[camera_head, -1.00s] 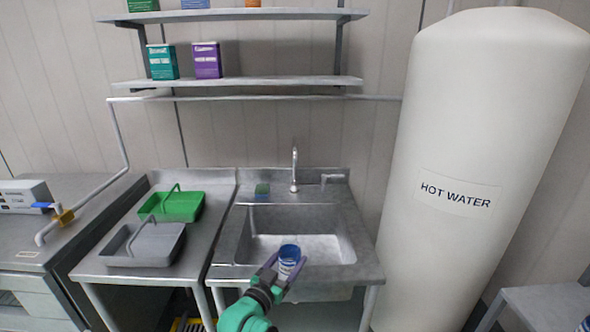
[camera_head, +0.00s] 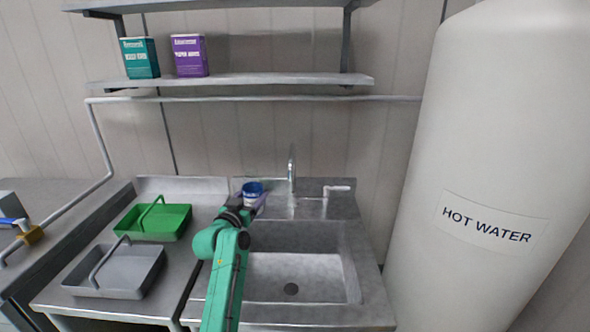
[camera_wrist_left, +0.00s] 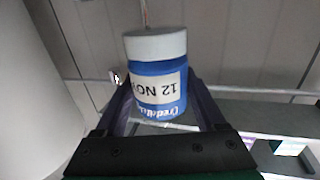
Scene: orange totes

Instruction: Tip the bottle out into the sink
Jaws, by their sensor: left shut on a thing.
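My left gripper (camera_head: 250,204) is shut on a blue and white bottle (camera_head: 253,188) and holds it over the back edge of the sink, left of the faucet. In the left wrist view the bottle (camera_wrist_left: 157,84) sits between both fingers (camera_wrist_left: 160,108); its label reads upside down there. Its tilt is hard to tell in the head view. The steel sink (camera_head: 335,275) lies in front and to the right of the bottle, its basin empty with a dark drain. My right gripper is not in view.
A steel faucet (camera_head: 291,170) stands behind the sink. A green tray (camera_head: 150,222) and a grey tray (camera_head: 112,270) lie on the counter to the left. A white hot water tank (camera_head: 480,180) stands at the right. A shelf (camera_head: 240,82) with boxes hangs above.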

